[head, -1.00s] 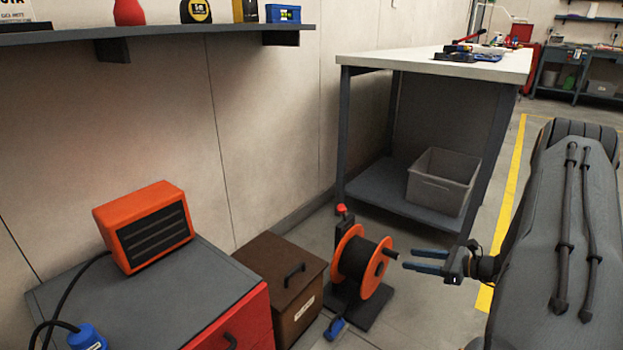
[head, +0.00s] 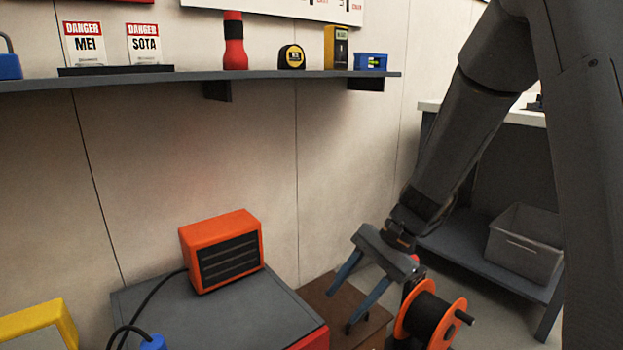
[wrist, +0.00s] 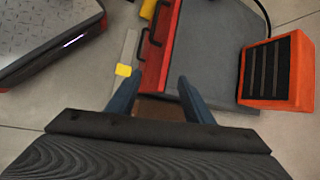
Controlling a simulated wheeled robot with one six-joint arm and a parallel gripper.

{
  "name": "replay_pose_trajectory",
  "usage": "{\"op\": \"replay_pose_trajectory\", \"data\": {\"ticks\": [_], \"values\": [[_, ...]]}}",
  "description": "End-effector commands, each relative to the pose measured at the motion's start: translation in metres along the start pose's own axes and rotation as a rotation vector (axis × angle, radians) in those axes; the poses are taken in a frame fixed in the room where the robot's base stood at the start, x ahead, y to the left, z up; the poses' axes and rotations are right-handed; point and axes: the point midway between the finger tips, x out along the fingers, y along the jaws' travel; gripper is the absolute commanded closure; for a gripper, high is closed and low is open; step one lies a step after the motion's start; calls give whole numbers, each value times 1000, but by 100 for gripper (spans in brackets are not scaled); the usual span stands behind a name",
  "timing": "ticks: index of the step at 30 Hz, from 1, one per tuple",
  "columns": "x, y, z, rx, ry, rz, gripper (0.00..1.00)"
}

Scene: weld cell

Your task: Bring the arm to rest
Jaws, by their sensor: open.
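My gripper (head: 359,302) hangs from my bent arm at the right of the head view, its two blue-grey fingers pointing down and spread apart. Nothing is between them. In the head view it is in front of the brown box, between the orange heater and the cable reel. In the wrist view my gripper (wrist: 160,92) shows both fingers apart and empty, with the brown box (wrist: 158,110) partly seen behind them. Most of the box is hidden by my gripper.
An orange heater (head: 220,250) stands on a grey-topped red cabinet (head: 190,323). An orange reel (head: 430,318) stands right of the gripper. A wall shelf (head: 150,82) holds signs, a red flashlight and a tape measure. A workbench with a grey bin (head: 525,245) stands behind my arm.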

Motion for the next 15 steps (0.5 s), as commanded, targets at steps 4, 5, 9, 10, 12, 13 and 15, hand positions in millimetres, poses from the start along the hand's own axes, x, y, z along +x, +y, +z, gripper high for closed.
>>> {"op": "replay_pose_trajectory", "data": {"ticks": [4,5,9,10,12,13,15], "values": [[11,2,74,-268,51,137,53],[12,4,86,-322,61,161,53],[18,19,141,-577,109,268,53],[19,23,152,-631,118,289,53],[21,31,170,-739,139,326,53],[21,34,177,-780,147,339,53],[22,41,190,-861,162,365,53]]}}
